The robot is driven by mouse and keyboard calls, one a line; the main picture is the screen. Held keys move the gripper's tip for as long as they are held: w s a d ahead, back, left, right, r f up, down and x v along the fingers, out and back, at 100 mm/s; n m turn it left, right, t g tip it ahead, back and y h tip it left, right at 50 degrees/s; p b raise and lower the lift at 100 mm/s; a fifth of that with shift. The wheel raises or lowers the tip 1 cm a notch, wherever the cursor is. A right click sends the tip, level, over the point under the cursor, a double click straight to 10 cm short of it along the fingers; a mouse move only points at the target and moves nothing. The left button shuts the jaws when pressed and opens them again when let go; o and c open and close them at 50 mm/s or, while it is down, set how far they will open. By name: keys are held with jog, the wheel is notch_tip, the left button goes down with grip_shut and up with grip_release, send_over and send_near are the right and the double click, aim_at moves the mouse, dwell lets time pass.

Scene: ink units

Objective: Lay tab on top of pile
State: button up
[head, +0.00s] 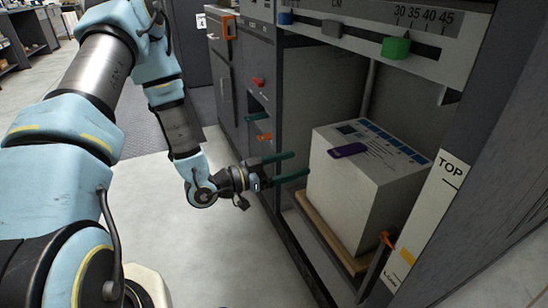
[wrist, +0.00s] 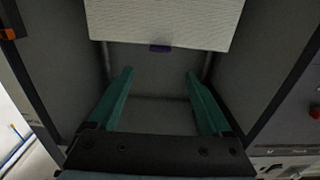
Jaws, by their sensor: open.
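A white, block-like pile (head: 352,195) of sheets stands in an open bay of the dark machine. Its top sheet has blue and dark print. A purple tab (head: 347,151) lies on top of the pile at its left edge. In the wrist view the tab (wrist: 160,48) shows as a small purple strip at the edge of the pale pile (wrist: 165,22). My gripper (head: 300,163) is open, with its two green fingers pointing toward the pile's left side. In the wrist view the space between the fingers (wrist: 160,73) is empty, and the tab lies beyond the fingertips.
The pile rests on a wooden board (head: 325,232). A scale with a green slider (head: 396,47) is overhead. A panel marked TOP (head: 449,170) stands at the right. An orange lever (head: 387,239) is near the board. Grey floor (head: 220,265) is clear at the left.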

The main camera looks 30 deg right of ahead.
jog(key=w+a+f+n+t+y, duration=0.2)
jog(key=w+a+n+t+y, duration=0.25)
jog(key=w+a+y, duration=0.55)
jog(key=w+a+r+n+t+y, duration=0.25)
jog(key=w+a, duration=0.25)
jog(key=a, duration=0.7)
jog(key=s+a+r+n+g+y, duration=0.2)
jog(key=s+a+r+n, duration=0.2)
jog(key=s+a+n, duration=0.1)
jog(key=s+a+r+n+g+y, duration=0.2)
jog(key=s+a+n, duration=0.3)
jog(key=a, duration=0.5)
jog(key=shift+s+r+y, duration=0.65)
jog(key=shift+s+r, duration=0.25)
jog(key=shift+a, duration=0.1)
